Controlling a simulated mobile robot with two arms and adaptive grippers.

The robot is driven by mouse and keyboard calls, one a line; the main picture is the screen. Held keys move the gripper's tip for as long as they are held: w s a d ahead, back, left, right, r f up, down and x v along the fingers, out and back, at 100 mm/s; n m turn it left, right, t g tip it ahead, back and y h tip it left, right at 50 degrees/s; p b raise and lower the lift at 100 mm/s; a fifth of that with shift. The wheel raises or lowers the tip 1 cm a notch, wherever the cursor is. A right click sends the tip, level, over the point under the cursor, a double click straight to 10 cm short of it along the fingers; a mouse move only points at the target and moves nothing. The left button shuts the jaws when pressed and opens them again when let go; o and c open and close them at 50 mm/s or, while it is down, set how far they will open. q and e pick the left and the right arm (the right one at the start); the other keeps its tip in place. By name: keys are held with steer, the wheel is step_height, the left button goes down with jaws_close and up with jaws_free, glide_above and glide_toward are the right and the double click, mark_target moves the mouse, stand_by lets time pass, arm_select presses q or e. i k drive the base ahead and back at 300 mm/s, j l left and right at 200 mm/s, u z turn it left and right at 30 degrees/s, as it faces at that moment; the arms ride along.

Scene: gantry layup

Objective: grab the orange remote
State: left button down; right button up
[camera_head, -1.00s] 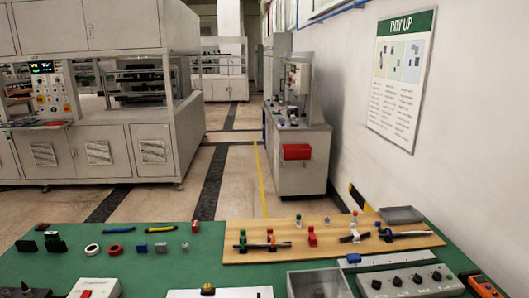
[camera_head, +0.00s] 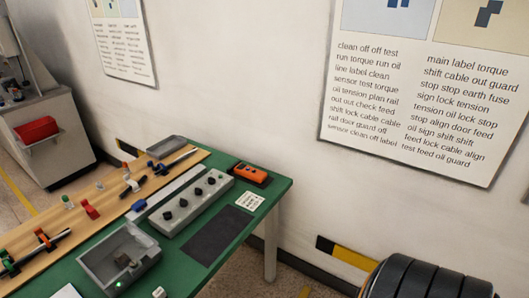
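The orange remote (camera_head: 252,173) lies on the green table (camera_head: 273,188) near its far right corner. It is an orange body with dark ends or buttons, too small to make out in detail. It sits just right of a grey control box with several black knobs, and nothing covers it. Neither of my grippers shows in the head view.
The grey knob box (camera_head: 196,203) stands left of the remote. A dark mat (camera_head: 217,231) and a white card (camera_head: 249,201) lie in front of it. A grey open bin (camera_head: 119,259) and a wooden board (camera_head: 101,207) with tools are further left. A wall stands behind the table.

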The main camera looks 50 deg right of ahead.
mark_target(260, 176)
steer(key=z, duration=1.4)
steer(key=i+l, duration=0.1)
steer(key=i+l+z, duration=0.05)
